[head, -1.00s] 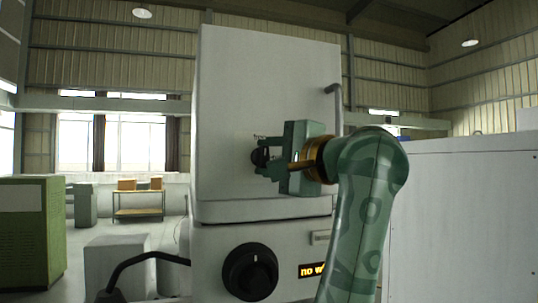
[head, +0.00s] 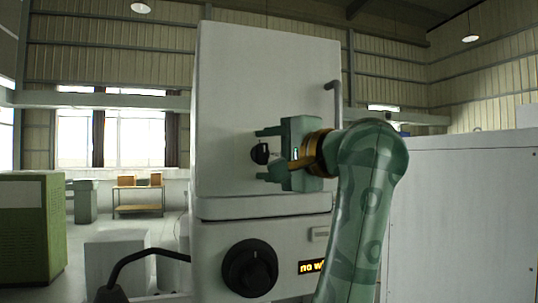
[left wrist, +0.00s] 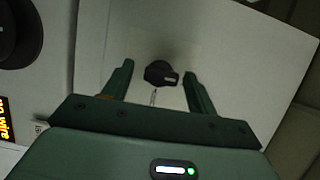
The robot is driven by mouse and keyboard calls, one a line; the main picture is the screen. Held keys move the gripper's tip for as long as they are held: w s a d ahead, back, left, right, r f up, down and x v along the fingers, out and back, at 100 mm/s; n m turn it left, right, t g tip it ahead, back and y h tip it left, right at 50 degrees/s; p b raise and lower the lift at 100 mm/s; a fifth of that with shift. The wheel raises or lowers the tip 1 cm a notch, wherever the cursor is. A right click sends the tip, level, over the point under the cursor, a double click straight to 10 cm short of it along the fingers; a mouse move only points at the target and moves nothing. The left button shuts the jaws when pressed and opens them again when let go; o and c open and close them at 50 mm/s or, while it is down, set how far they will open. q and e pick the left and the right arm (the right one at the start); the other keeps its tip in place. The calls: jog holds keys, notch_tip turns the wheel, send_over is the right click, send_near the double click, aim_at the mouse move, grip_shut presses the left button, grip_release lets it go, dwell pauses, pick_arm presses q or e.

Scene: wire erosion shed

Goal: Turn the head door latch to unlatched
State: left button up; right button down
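The head door latch (head: 260,153) is a small black knob on the pale door (head: 240,95) of the machine's head. It also shows in the left wrist view (left wrist: 160,73), with a pale mark at its right end. My left gripper (head: 259,154) is open, with one finger above the latch and one below. In the left wrist view the open gripper (left wrist: 158,70) has the latch between its fingertips, with a gap on each side. My right gripper is in neither view.
A larger black dial (head: 250,268) and an orange lit display (head: 311,267) sit below the door. A grey bar handle (head: 335,105) is at the door's right edge. A large pale cabinet (head: 465,220) stands at right, a green cabinet (head: 32,240) at far left.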

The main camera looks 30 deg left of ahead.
pick_arm(q)
jog(key=v, duration=1.6)
jog(key=shift+d+b, duration=0.2)
jog(key=shift+b, duration=0.25)
